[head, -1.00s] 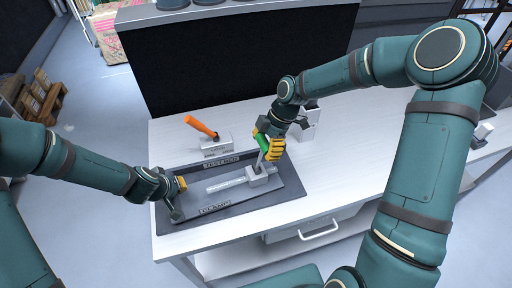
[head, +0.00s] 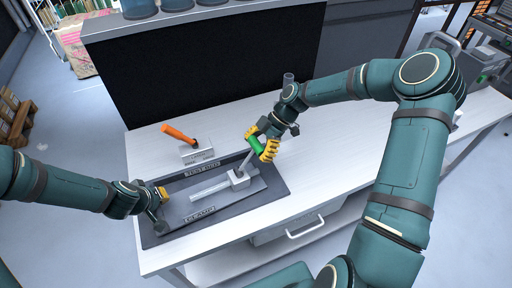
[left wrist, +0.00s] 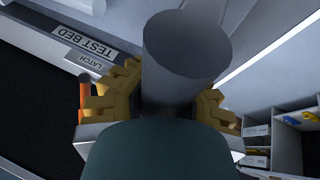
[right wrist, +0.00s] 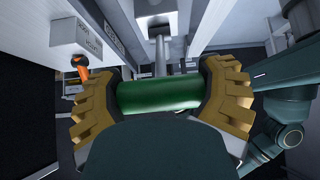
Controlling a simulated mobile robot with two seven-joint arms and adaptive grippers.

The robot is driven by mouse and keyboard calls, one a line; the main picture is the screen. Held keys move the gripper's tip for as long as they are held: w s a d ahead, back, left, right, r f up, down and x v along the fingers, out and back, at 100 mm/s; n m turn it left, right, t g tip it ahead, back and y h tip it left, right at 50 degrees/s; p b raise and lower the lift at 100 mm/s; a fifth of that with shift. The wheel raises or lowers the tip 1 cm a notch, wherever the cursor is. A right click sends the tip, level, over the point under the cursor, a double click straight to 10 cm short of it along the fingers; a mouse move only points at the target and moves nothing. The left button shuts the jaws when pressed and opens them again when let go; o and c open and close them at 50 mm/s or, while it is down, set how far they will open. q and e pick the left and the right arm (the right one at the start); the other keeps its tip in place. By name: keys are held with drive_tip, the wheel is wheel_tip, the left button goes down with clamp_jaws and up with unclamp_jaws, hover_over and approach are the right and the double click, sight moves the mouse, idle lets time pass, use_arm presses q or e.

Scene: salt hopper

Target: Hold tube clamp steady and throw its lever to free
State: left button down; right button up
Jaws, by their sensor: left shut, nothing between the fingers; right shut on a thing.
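The tube clamp's grey block (head: 239,179) sits on the dark tray (head: 276,188) beside a pale tube (head: 210,190). A grey lever with a green handle (head: 256,146) rises from the block, tilted up to the right. My right gripper (head: 263,147) is shut on the green handle, which spans its fingers in the right wrist view (right wrist: 160,96). My left gripper (head: 161,194) is shut at the tray's left end, apart from the block. In the left wrist view a grey cylinder (left wrist: 185,50) fills the middle, hiding the fingertips; I cannot tell what it belongs to.
A white latch box (head: 198,152) with an orange handle (head: 178,133) stands behind the tray. The white bench (head: 350,140) is clear to the right. A dark panel (head: 215,70) rises behind it.

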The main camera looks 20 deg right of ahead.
use_arm(q)
drive_tip(key=shift+w, duration=0.1)
use_arm(e)
drive_tip(key=shift+s+f, duration=0.1)
drive_tip(key=shift+f, duration=0.1)
drive_tip(key=o, duration=1.2)
drive_tip(key=shift+r, duration=0.1)
drive_tip(key=shift+d+r, duration=0.1)
drive_tip(key=shift+r, duration=0.05)
drive_tip(key=v, duration=1.1)
drive_tip(key=shift+d+r, duration=0.2)
